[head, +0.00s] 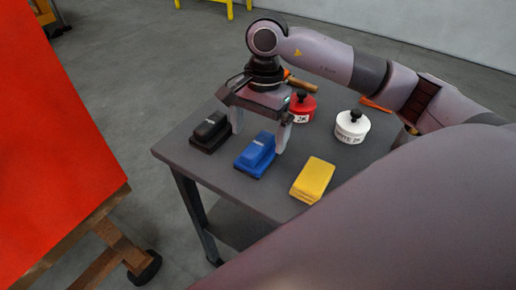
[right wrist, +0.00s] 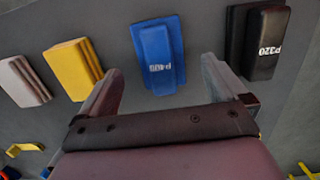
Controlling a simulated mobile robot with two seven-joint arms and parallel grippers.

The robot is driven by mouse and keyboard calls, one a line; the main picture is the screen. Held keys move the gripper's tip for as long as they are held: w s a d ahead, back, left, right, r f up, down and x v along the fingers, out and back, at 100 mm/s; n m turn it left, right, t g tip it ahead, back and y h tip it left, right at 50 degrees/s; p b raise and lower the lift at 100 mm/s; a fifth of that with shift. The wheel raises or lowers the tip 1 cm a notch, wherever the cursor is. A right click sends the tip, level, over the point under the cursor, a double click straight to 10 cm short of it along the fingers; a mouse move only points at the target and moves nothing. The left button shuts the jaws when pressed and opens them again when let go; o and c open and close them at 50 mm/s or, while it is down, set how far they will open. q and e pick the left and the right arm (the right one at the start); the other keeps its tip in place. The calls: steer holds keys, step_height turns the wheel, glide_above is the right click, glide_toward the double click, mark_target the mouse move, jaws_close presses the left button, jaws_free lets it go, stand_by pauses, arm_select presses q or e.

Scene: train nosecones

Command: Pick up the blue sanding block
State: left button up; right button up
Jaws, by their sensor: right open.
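The blue sanding block (head: 256,154) lies on the dark grey table, between a black block and a yellow block. My right gripper (head: 259,136) is open above it, with one finger on each side in the head view. In the right wrist view the blue block (right wrist: 158,55) shows a white label and lies ahead of the gap between the fingers (right wrist: 162,82). The fingers do not grip it. I cannot tell how high they are above the table. My left gripper is not in view.
The black block (head: 211,130) and yellow block (head: 313,180) flank the blue one. A red-lidded container (head: 302,107) and a white one (head: 352,126) stand behind on the table (head: 222,178). A large red panel (head: 50,150) on a wooden frame stands at left.

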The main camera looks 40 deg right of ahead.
step_height(320, 180, down, 4)
steer(key=shift+a+f+p, duration=0.1)
steer(key=shift+a+p, duration=0.05)
steer(key=shift+p, duration=0.15)
steer(key=c, duration=1.2)
steer(key=shift+r, duration=0.2)
step_height(320, 180, up, 12)
step_height(320, 180, up, 8)
glide_above(258, 143)
steer(key=shift+p, duration=0.45)
steer(key=shift+f, duration=0.1)
